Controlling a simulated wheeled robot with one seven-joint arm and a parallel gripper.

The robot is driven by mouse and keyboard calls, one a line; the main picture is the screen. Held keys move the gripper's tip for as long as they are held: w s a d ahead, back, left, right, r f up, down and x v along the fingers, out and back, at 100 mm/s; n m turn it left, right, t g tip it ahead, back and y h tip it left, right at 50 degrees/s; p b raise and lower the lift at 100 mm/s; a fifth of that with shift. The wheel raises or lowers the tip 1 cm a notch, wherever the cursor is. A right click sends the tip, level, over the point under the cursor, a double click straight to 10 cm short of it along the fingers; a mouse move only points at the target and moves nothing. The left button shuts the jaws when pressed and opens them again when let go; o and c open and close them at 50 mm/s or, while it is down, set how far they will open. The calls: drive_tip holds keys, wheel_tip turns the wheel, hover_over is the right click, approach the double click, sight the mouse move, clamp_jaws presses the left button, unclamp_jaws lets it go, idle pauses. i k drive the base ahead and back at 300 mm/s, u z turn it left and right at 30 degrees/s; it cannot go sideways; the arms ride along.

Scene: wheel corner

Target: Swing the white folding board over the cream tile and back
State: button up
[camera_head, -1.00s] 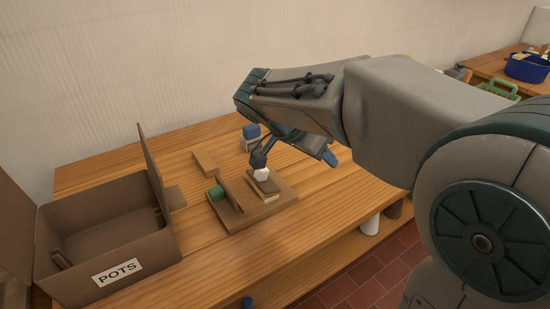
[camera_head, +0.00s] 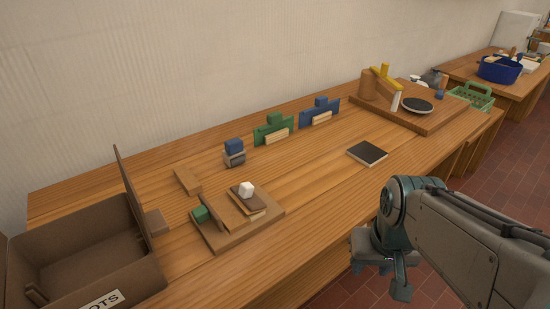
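A wooden base board (camera_head: 262,226) lies on the table, left of centre. On it, a brown panel (camera_head: 229,209) stands tilted between a green block (camera_head: 201,214) and a dark brown flat piece (camera_head: 241,195). A pale layer (camera_head: 258,213) shows under the dark piece. A small white block (camera_head: 247,189) rests on the dark piece. I cannot pick out a plainly white folding board; which piece is the cream tile is unclear. My gripper (camera_head: 387,276) is at the table's front edge, lower right, well away from these pieces. Its fingers are too unclear to tell open from shut.
An open brown box (camera_head: 110,235) stands at the left, its flap upright. A blue-topped grey block (camera_head: 234,153), a green holder (camera_head: 272,128) and a blue holder (camera_head: 319,112) stand behind. A black book (camera_head: 367,153) lies right of centre.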

sight(243, 195)
drive_tip(key=z, duration=1.65)
drive_tip(key=i, duration=1)
drive_tip(key=u, duration=2.6)
